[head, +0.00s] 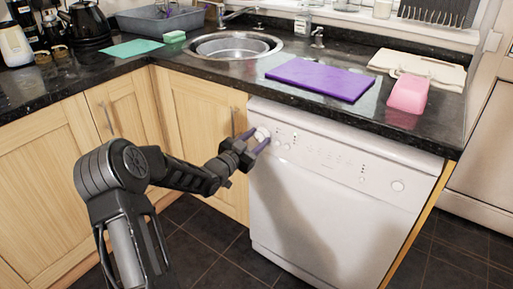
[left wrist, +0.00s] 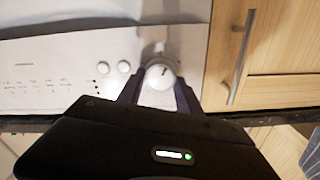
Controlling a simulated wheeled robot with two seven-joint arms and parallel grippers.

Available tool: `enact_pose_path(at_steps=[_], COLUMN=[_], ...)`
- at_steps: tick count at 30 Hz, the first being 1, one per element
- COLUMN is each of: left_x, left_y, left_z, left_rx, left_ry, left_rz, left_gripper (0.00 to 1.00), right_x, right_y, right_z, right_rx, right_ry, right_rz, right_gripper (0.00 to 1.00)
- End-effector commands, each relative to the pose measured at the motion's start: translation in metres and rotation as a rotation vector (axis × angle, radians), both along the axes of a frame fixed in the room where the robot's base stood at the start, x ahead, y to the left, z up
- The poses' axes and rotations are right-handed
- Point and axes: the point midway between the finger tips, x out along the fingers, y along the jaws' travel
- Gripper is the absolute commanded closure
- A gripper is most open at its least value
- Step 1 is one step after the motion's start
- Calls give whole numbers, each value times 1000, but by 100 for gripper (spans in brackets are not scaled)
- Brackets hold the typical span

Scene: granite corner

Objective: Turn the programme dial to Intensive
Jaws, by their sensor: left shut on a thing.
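The white dishwasher (head: 320,190) stands under the granite worktop. Its programme dial (head: 263,133) is a round white knob at the left end of the control panel. My left gripper (head: 257,142) is at this dial, with its purple-grey fingers shut on it. In the left wrist view the dial (left wrist: 160,76) sits between the two fingers (left wrist: 158,92), and a dark pointer line shows on its face. Labels around the dial are too small and blurred to read, so I cannot tell which programme it points to. My right gripper is not in view.
A wooden cupboard door with a metal handle (left wrist: 241,58) is close beside the gripper. A purple board (head: 320,79) and pink item (head: 408,94) lie on the worktop above.

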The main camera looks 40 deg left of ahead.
Motion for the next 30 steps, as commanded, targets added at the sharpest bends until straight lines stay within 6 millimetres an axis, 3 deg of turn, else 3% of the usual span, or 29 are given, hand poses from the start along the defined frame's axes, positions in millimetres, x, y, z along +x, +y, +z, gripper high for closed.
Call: enact_pose_path(at_steps=[1,3,15,30], left_x=[1,1,0,0], left_y=[-1,-1,-1,-1], left_z=[-6,-6,-5,-1], left_rx=[49,116,450,593], left_ry=[-2,-2,8,14], left_rz=[-2,-1,0,0], left_gripper=[99,99,99,99], right_x=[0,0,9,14], right_y=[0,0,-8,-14], right_z=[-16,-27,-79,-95], right_rx=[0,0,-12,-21], right_ry=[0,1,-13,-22], right_rz=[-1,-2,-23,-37], right_gripper=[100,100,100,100])
